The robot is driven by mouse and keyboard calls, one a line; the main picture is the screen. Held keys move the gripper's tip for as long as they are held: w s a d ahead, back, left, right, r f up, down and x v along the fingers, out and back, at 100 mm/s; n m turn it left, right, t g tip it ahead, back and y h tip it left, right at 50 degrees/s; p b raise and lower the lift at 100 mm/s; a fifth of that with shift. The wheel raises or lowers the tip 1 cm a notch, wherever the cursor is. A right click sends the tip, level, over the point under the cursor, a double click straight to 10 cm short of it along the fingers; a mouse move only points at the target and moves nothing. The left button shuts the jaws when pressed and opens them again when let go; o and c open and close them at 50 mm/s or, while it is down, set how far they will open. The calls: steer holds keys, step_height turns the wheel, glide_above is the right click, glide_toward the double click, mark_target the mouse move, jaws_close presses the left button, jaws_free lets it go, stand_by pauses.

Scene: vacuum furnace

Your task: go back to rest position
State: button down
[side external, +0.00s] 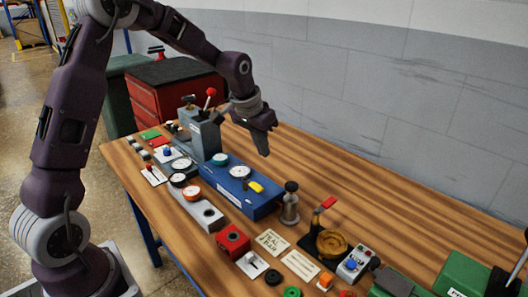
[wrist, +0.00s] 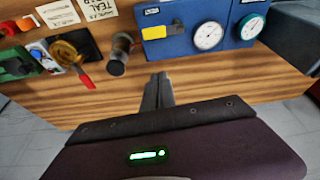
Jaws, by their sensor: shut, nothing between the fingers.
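My gripper (side external: 264,150) hangs above the wooden table (side external: 400,210), behind the blue gauge box (side external: 262,204), with its fingers pointing down. In the wrist view my gripper (wrist: 163,78) shows its two fingers together, with nothing held between them. It touches no object that I can see. Bare wood lies below it.
A grey unit with a red-knobbed lever (side external: 210,97) stands left of my gripper. A dark cylinder (side external: 290,203), a brass valve with a red handle (side external: 329,203) and green boxes (side external: 462,275) stand to the right. The table's back strip is clear, with a grey wall behind.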

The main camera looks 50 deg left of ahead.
steer(key=shift+r, duration=0.1)
steer(key=s+d+r, duration=0.3)
steer(key=s+r, duration=0.1)
steer(key=s, duration=0.4)
steer(key=s+d+r+t, duration=0.15)
steer(key=s+r, duration=0.25)
steer(key=s, duration=0.4)
steer(key=s+d+r, duration=0.4)
steer(key=s, duration=0.4)
steer(key=s+d+f+m, duration=0.1)
steer(key=s, duration=0.7)
steer(key=shift+f, duration=0.2)
